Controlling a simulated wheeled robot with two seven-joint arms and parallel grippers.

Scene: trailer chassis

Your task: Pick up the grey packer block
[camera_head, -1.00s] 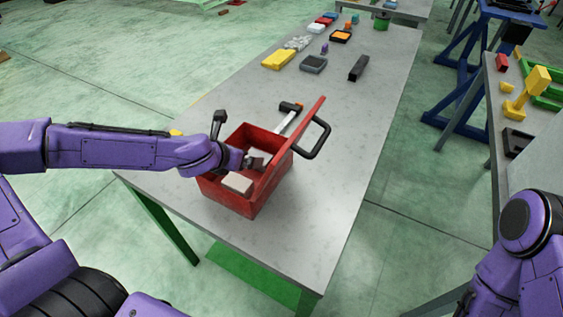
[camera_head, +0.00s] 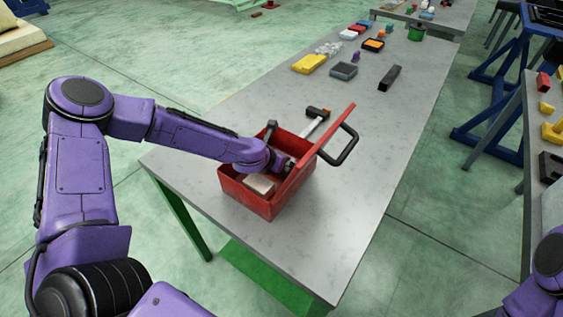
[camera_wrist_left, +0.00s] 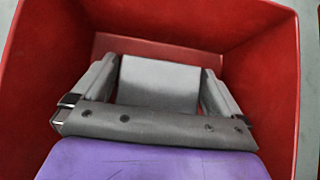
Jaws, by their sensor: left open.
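The grey packer block (camera_wrist_left: 158,88) is in the left wrist view, between the two fingers of my left gripper (camera_wrist_left: 158,70). The fingers are open on either side of it, and I cannot tell whether they touch it. All this is inside the red toolbox (camera_wrist_left: 268,75). In the head view my left arm reaches into the red toolbox (camera_head: 262,204), and the wrist hides much of its inside. A pale block (camera_head: 261,185) shows in its near part; I cannot tell whether it is the same block. My right gripper is out of view.
The toolbox's black handle (camera_head: 343,151) sticks out right. A hammer (camera_head: 316,119) shows at its far side. Farther back on the grey table (camera_head: 330,235) are a yellow case (camera_head: 309,63), a dark tray (camera_head: 344,70) and a black bar (camera_head: 390,77). The table's near right is clear.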

